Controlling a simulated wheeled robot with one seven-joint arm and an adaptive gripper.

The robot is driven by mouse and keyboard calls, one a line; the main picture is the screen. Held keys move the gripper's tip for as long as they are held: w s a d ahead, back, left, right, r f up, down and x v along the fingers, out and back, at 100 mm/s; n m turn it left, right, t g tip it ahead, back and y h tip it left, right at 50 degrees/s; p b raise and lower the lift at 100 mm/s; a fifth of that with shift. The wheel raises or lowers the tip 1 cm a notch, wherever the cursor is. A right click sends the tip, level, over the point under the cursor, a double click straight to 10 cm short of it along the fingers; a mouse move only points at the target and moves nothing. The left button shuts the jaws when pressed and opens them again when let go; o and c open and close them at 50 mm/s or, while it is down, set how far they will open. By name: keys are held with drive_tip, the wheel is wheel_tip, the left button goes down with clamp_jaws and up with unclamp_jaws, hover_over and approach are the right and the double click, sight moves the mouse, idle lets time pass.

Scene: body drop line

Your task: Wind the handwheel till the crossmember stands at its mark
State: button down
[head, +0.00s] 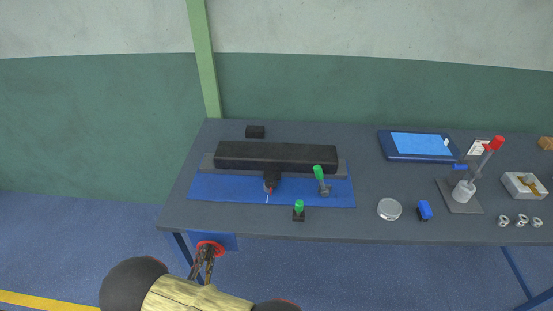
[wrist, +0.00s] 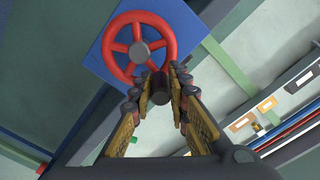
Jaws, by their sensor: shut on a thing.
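The red handwheel (wrist: 140,46) with a grey hub sits on a blue plate in the wrist view. In the head view the handwheel (head: 211,245) shows under the table's front edge, partly hidden by my gripper. My gripper (wrist: 155,82) is shut on the handwheel's dark handle (wrist: 158,90), which stands out from the lower rim. In the head view my gripper (head: 206,252) reaches up to the wheel. The long black crossmember (head: 280,153) lies over a blue mat on the table. A red tip (head: 268,189) on its front block is close to a white mark line (head: 267,198); exact alignment is too small to tell.
Green-topped tools (head: 319,173) and (head: 299,207) stand by the blue mat (head: 230,188). The floor in front is clear.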

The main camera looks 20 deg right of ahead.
drive_tip(key=shift+w+a+f, duration=0.2)
drive_tip(key=shift+a+f, duration=0.05)
drive_tip(key=shift+a, duration=0.25)
drive_tip(key=shift+w+a+f, duration=0.15)
drive_tip(key=shift+a+f, duration=0.1)
drive_tip(key=shift+a, duration=0.2)
drive_tip(key=shift+w+a+f+b, duration=0.2)
drive_tip(key=shift+a+f+b, duration=0.2)
drive_tip(key=shift+f, duration=0.1)
drive_tip(key=shift+w+a+f+b, duration=0.15)
drive_tip(key=shift+a+f+b, duration=0.25)
drive_tip(key=shift+f, duration=0.1)
drive_tip(key=shift+w+a+f+b, duration=0.1)
drive_tip(key=shift+f+b, duration=0.3)
drive_tip(key=shift+f, duration=0.2)
drive_tip(key=shift+w+a+f+b, duration=0.1)
drive_tip(key=shift+f+b, duration=0.25)
drive_tip(key=shift+f, duration=0.2)
